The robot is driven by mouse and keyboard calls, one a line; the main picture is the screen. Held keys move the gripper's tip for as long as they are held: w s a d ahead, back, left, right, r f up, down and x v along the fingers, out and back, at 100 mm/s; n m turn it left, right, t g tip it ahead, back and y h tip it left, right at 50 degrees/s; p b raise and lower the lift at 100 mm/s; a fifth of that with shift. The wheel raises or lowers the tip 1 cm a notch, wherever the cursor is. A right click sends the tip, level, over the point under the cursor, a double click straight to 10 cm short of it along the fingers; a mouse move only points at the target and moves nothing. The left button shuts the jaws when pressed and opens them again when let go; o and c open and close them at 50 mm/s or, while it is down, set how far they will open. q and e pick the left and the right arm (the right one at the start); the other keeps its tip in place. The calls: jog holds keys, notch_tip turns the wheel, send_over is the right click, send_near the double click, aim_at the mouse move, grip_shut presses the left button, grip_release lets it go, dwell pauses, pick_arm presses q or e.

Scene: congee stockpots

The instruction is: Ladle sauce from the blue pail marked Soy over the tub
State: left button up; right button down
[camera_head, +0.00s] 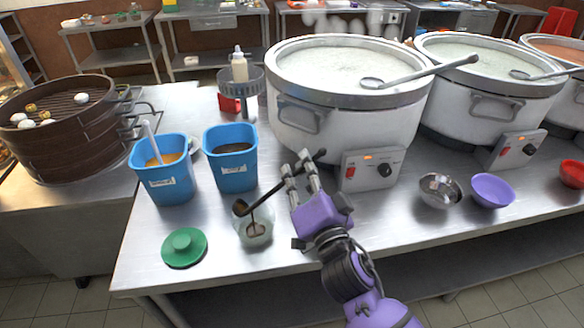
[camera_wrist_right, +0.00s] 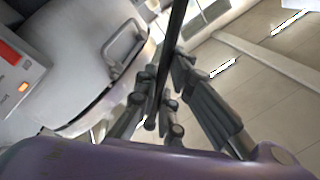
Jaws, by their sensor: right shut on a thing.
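My right gripper (camera_head: 302,168) is shut on the dark handle of a ladle (camera_head: 272,191); the handle also shows between the fingers in the right wrist view (camera_wrist_right: 175,45). The ladle's black bowl is tilted above the left rim of the small clear tub (camera_head: 254,236). A thin dark streak runs below the bowl to a brown patch inside the tub. The blue pail with dark sauce (camera_head: 231,173) stands behind the tub; its label is too small to read. My left gripper is out of view.
Another blue pail (camera_head: 165,183) holds orange sauce and a pale-handled utensil. A green lid (camera_head: 184,247) lies left of the tub. A large congee pot (camera_head: 318,133) stands behind my right gripper. A steel bowl (camera_head: 440,190) and a purple bowl (camera_head: 491,190) sit to the right.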

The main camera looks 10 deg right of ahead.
jog(key=shift+d+f+m+t+h+b, duration=0.15)
jog(key=shift+d+f+m+h+b, duration=0.1)
jog(key=shift+d+f+m+b, duration=0.55)
jog(key=shift+d+f+m+t+h+b, duration=0.15)
jog(key=shift+d+f+m+b, duration=0.3)
jog(key=shift+d+f+m, duration=0.45)
jog(key=shift+d+f+m+t+h+b, duration=0.1)
jog(key=shift+d+f+m+h+b, duration=0.2)
jog(key=shift+d+f+m+b, duration=0.55)
jog(key=shift+d+f+m+h+b, duration=0.15)
jog(key=shift+f+m+b, duration=0.05)
jog(key=shift+f+m, duration=0.45)
jog(key=shift+d+f+m+h+b, duration=0.15)
jog(key=shift+f+m, duration=0.25)
jog(key=shift+f, duration=0.35)
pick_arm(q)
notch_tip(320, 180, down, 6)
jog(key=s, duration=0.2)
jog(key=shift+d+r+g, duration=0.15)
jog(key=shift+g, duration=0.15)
pick_arm(e)
jog(key=shift+d+f+m, duration=0.2)
jog(key=shift+f+m, duration=0.05)
jog(key=shift+m, duration=0.05)
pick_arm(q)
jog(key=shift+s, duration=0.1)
